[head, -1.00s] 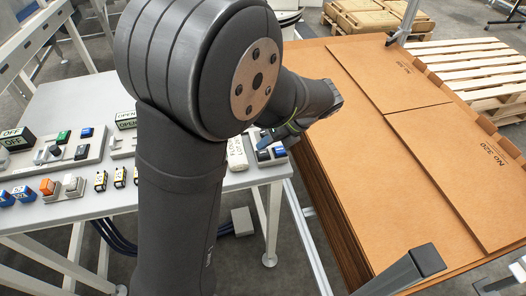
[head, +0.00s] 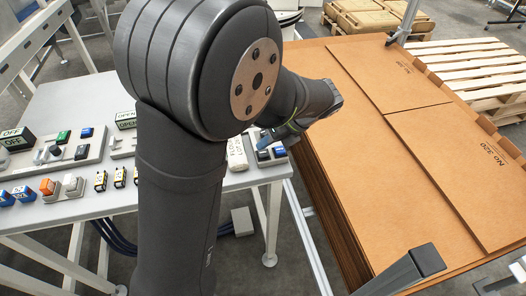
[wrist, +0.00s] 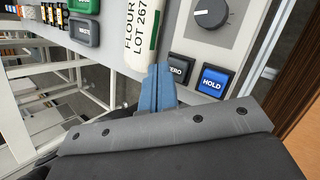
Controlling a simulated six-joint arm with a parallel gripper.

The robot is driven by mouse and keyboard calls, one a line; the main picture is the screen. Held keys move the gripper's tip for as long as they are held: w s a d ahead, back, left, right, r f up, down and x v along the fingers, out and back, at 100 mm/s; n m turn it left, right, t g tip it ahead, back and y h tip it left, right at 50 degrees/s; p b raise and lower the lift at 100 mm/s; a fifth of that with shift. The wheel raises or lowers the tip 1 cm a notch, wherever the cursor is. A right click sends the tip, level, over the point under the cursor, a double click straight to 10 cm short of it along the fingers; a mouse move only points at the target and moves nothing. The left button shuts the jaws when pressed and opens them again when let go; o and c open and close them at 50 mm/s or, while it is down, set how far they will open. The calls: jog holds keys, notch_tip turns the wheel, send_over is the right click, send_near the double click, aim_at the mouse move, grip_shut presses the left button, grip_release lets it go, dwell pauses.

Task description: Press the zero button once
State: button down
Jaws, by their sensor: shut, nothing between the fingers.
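The zero button (wrist: 178,69) is a dark square key lettered "ZERO" in the wrist view, on a light panel beside the blue HOLD button (wrist: 215,80). My gripper (wrist: 157,71) has its two blue fingers together and empty. The fingertips lie just left of the zero button and partly cover its left side in that view. I cannot tell whether they touch the button or the panel. In the head view my gripper (head: 266,139) is at the table's right end, above the dark zero button (head: 263,155).
A white item lettered "FLOUR LOT 267" (wrist: 143,32) lies close left of the fingers. A dial (wrist: 211,11) sits beyond the buttons. More buttons and switches cover the table (head: 100,207) to the left. A cardboard stack (head: 385,165) stands on the right.

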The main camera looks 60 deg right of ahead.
aim_at(265, 153)
dwell(0.7)
jog(key=shift+f, duration=0.4)
jog(key=shift+f, duration=0.5)
dwell(0.6)
jog(key=shift+r, duration=0.9)
jog(key=shift+r, duration=2.55)
